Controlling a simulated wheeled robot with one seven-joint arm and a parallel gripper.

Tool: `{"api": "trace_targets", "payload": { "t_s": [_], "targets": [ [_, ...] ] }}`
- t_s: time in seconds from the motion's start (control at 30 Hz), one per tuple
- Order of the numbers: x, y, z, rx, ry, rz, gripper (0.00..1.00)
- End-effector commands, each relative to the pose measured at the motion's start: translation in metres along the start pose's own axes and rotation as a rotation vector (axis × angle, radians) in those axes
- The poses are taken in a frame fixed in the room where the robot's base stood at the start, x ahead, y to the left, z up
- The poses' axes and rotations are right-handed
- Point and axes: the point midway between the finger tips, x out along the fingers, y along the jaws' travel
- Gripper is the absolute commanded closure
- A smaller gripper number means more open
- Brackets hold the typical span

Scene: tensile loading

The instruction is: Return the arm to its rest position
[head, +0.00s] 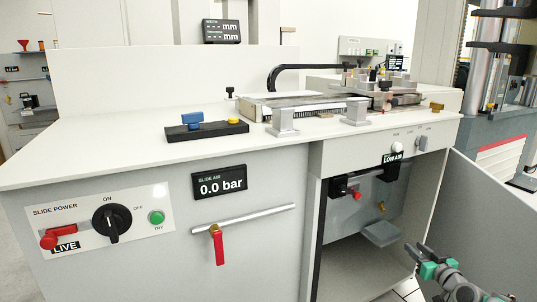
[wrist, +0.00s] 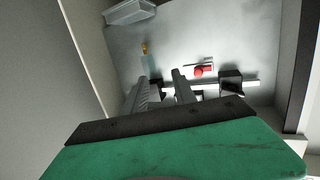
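My gripper (head: 412,252) is at the lower right of the head view, in front of the open cabinet (head: 363,278) under the bench. Part of my arm shows behind it, running off the bottom edge. In the wrist view, the two grey fingers of my gripper (wrist: 161,80) are apart with nothing held between them. The fingers point into the cabinet, towards its back panel (wrist: 215,40). A red knob (wrist: 199,71) and a small yellow fitting (wrist: 145,48) show beyond the fingertips.
The open cabinet door (head: 480,205) stands close to my gripper on the right. A grey bracket (head: 381,233) sticks out inside the cabinet. The bench front (head: 270,255) carries a red-handled lever (head: 218,246), a black rotary switch (head: 112,223) and a display reading 0.0 bar (head: 219,183).

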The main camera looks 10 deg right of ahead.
Motion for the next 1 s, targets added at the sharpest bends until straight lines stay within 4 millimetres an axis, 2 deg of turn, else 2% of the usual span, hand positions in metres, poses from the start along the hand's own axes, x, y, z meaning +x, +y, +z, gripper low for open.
{"api": "trace_targets", "payload": {
  "t_s": [0.03, 0.17, 0.27, 0.37, 0.4, 0.47, 0.5, 0.57, 0.6, 0.67, 0.7, 0.77, 0.83, 0.9, 1.0],
  "targets": [
    [0.004, -0.013, -0.022, -0.005, -0.021, -0.017, 0.67],
    [0.013, -0.052, -0.059, -0.010, -0.104, -0.063, 0.67],
    [0.017, -0.090, -0.093, -0.017, -0.183, -0.100, 0.67],
    [0.013, -0.142, -0.139, -0.026, -0.288, -0.142, 0.67],
    [0.007, -0.167, -0.161, -0.031, -0.339, -0.157, 0.67],
    [-0.007, -0.209, -0.195, -0.038, -0.427, -0.178, 0.67],
    [-0.021, -0.236, -0.215, -0.041, -0.487, -0.188, 0.67],
    [-0.047, -0.274, -0.242, -0.044, -0.576, -0.194, 0.67],
    [-0.067, -0.298, -0.260, -0.047, -0.634, -0.194, 0.67],
    [-0.102, -0.330, -0.284, -0.050, -0.719, -0.187, 0.67],
    [-0.128, -0.349, -0.299, -0.050, -0.773, -0.179, 0.67],
    [-0.171, -0.374, -0.319, -0.050, -0.853, -0.160, 0.67],
    [-0.224, -0.398, -0.339, -0.046, -0.941, -0.130, 0.67],
    [-0.273, -0.412, -0.352, -0.038, -1.018, -0.096, 0.67],
    [-0.327, -0.421, -0.357, -0.025, -1.100, -0.051, 0.67]
  ]
}}
